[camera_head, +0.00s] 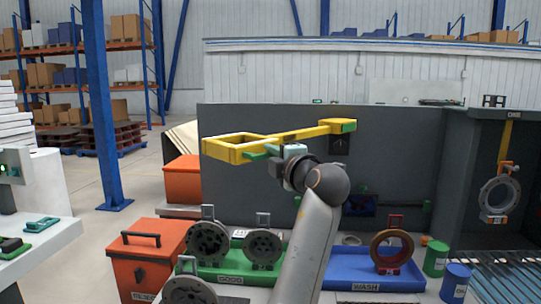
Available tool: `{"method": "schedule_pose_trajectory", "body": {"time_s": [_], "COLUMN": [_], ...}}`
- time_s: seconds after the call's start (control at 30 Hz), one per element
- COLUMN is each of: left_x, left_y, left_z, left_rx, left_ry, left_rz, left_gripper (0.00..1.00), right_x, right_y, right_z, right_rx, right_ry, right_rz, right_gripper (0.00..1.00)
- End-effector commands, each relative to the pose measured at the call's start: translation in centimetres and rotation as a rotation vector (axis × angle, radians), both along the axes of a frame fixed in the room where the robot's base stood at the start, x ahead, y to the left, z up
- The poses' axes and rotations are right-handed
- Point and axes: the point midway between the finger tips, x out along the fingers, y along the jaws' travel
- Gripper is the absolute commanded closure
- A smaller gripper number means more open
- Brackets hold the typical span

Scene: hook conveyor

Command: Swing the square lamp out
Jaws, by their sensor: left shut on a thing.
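The square lamp (238,142) is a yellow square frame on a yellow arm (300,132) that runs right to a mount at the dark grey wall. The frame stands out in front of the wall, above the work table. My left gripper (262,151) reaches up from below and is shut on the near side of the lamp, at the frame's right end. Its wrist and forearm hide part of the wall and table. My right gripper is not in view.
A green tray (221,272) holds dark round flanges, and a blue tray (345,279) holds a brown ring (391,251). A grey ring (499,194) hangs from a hook at right. Orange bins (146,262) stand at left. A blue post (104,110) rises behind.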

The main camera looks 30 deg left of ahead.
Motion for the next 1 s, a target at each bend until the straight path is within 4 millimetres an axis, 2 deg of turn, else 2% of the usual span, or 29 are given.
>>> {"method": "schedule_pose_trajectory", "body": {"time_s": [0.03,0.13,0.17,0.4,0.77,1.0], "left_x": [0.2,0.3,0.3,0.2,-0.2,-2.9], "left_y": [-0.7,-0.8,-0.8,-0.5,-0.9,-4.5], "left_z": [-0.4,-0.5,-0.5,-0.3,-0.3,-0.5], "left_rx": [-0.006,-0.006,-0.006,-0.004,-0.003,-0.007], "left_ry": [0.007,0.007,0.008,0.005,0.002,0.001], "left_rz": [-0.015,-0.017,-0.017,-0.011,-0.01,-0.014], "left_gripper": [1.0,1.0,0.83,0.56,0.55,0.55], "right_x": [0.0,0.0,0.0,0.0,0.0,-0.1], "right_y": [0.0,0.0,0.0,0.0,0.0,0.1], "right_z": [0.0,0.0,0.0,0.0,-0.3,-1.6], "right_rx": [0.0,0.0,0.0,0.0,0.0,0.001], "right_ry": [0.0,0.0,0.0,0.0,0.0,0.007], "right_rz": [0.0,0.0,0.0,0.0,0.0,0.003], "right_gripper": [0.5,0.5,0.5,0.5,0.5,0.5]}}
